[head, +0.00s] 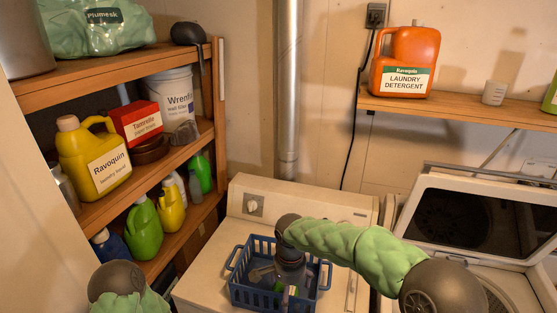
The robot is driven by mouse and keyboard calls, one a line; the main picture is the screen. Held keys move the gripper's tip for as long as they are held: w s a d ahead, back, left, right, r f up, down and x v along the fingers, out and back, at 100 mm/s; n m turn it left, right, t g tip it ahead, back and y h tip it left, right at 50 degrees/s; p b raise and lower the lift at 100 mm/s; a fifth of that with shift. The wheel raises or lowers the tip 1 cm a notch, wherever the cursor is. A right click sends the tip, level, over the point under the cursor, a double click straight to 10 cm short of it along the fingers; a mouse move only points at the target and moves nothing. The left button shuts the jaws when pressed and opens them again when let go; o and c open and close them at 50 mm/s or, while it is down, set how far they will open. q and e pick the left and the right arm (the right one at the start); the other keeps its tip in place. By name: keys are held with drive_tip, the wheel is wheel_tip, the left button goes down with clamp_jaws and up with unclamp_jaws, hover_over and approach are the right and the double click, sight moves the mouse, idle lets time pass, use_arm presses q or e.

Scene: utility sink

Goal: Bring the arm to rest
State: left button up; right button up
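My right arm, in a green sleeve, reaches in from the right over the white machine (340,205). Its dark gripper (289,283) points down into a blue basket (243,292) with handles that stands on that machine. The basket holds some grey and green items, partly covered by the gripper, and I cannot make them out. I cannot tell whether the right gripper is open, shut or holding one of them. Of my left arm only a dark rounded joint and green sleeve show at the bottom left; its gripper is out of view.
A wooden shelf unit (150,67) on the left holds a yellow jug (92,160), a red box (137,123), a white bucket (170,95) and several bottles. An orange detergent jug (404,60) stands on the right wall shelf (460,109). An open-lidded machine (480,215) is at right.

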drive_tip(key=s+d+f+n+y, duration=0.1)
drive_tip(key=s+f, duration=0.2)
drive_tip(key=f, duration=0.4)
drive_tip(key=s+d+f+n+g+y, duration=0.1)
drive_tip(key=s+d+f, duration=0.1)
drive_tip(key=f, duration=0.6)
drive_tip(key=s+d+f+n+y, duration=0.1)
drive_tip(key=s+f, duration=0.2)
drive_tip(key=f, duration=0.4)
drive_tip(key=s+d+f+n+t, duration=0.1)
drive_tip(key=s+d+f, duration=0.1)
drive_tip(key=s+f, duration=0.45)
drive_tip(key=s+d+f+n, duration=0.1)
drive_tip(key=s+d+f, duration=0.25)
drive_tip(key=s, duration=0.55)
use_arm(q)
wheel_tip(320, 180, down, 15)
drive_tip(key=b, duration=1.5)
drive_tip(key=shift+w, duration=0.25)
use_arm(e)
drive_tip(key=w+d+x, duration=0.1)
drive_tip(key=x, duration=1.2)
drive_tip(key=shift+w+f+n+y, duration=0.4)
drive_tip(key=shift+f, duration=0.05)
drive_tip(key=shift+d, duration=0.1)
